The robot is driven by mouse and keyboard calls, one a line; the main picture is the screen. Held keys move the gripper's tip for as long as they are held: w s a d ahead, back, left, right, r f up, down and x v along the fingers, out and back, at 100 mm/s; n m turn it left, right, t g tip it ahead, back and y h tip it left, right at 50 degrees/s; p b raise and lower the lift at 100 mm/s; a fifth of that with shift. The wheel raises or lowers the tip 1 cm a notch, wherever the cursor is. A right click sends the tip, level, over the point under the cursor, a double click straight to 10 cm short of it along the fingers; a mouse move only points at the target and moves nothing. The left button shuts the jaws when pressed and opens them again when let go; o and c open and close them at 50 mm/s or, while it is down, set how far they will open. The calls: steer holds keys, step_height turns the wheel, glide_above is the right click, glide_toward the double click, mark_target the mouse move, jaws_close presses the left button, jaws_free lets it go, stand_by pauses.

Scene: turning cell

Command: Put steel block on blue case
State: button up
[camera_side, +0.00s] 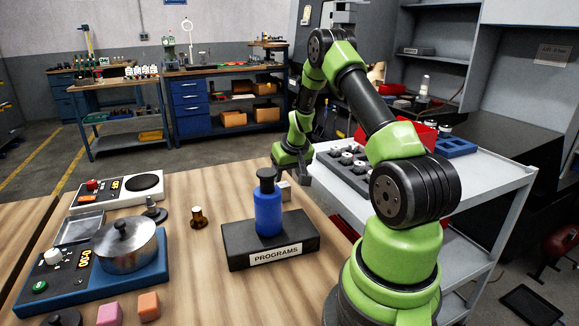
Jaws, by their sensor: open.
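A small grey block (285,192), which looks like the steel block, sits on the wooden table behind the blue bottle; part of it is hidden by the bottle. My gripper (304,179) points down just right of the block and slightly above it in the picture. It is open, and nothing shows between its fingers; whether it touches the block cannot be told. A blue-bodied unit (82,286) with a dial, a green button and a lit display stands at the left front, and seems to be the blue case. A lidded metal pot (126,247) stands on it.
A blue bottle (268,212) stands on a black box (232,248) labelled PROGRAMS, left of my arm. A white scale-like unit (108,194), small dark-topped pieces, pink (110,314) and orange (149,305) blocks share the table. A grey cart (490,190) stands at right.

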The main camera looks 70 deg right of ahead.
steer(key=w+a+r+n+t+y, duration=0.1)
steer(key=w+a+r+n+t, duration=0.1)
steer(key=a+r, duration=1.5)
steer(key=s+a+r+y, duration=0.1)
steer(key=s+a+r, duration=0.2)
steer(key=a, duration=0.2)
steer(key=s+a+r+n+t+y, duration=0.1)
steer(key=s+a+r, duration=0.2)
steer(key=a, duration=0.2)
steer(key=shift+s+r, duration=0.2)
steer(key=shift+s, duration=0.15)
steer(key=shift+o, duration=0.5)
steer(key=s+a+n+y, duration=0.1)
steer(key=s+a+y, duration=0.1)
steer(key=s+a, duration=0.4)
steer(key=shift+s+r+t, duration=0.25)
steer(key=shift+s+t, duration=0.15)
steer(key=shift+s, duration=0.6)
steer(key=shift+s+a, duration=0.15)
steer(key=shift+s, duration=0.15)
